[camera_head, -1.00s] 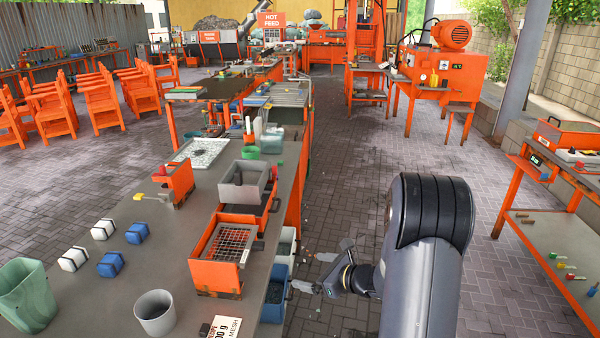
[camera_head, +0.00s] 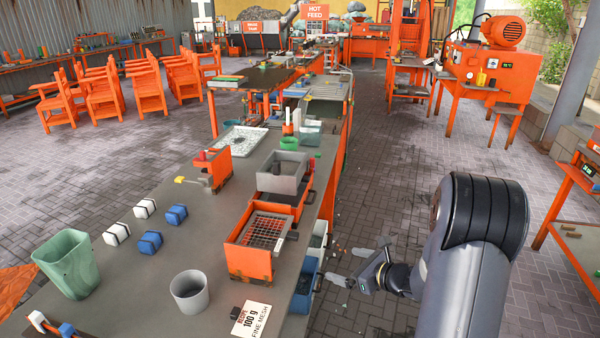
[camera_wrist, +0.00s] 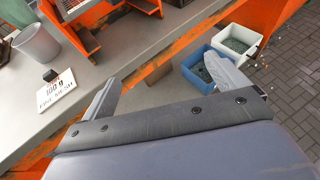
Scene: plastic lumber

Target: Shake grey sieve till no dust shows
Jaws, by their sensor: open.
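A grey-rimmed wire mesh sieve (camera_head: 265,231) sits in an orange tray (camera_head: 248,265) on the near bench; I cannot make out dust on it. A deep grey box (camera_head: 282,172) stands just behind, on an orange stand; its inside looks dark and its bottom is unclear. My gripper (camera_head: 350,267) is open and empty, right of the bench and over the floor side, apart from the sieve. In the wrist view its two fingers (camera_wrist: 162,68) are spread wide, with the bench edge between and beyond them.
A blue bin (camera_wrist: 200,72) and a white bin (camera_wrist: 237,42) with dark grains stand below the bench's right edge. A grey cup (camera_head: 189,292), a "100 g fine mesh" card (camera_head: 252,319), a green bucket (camera_head: 69,265) and small blocks (camera_head: 150,242) stand on the bench. The aisle is clear.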

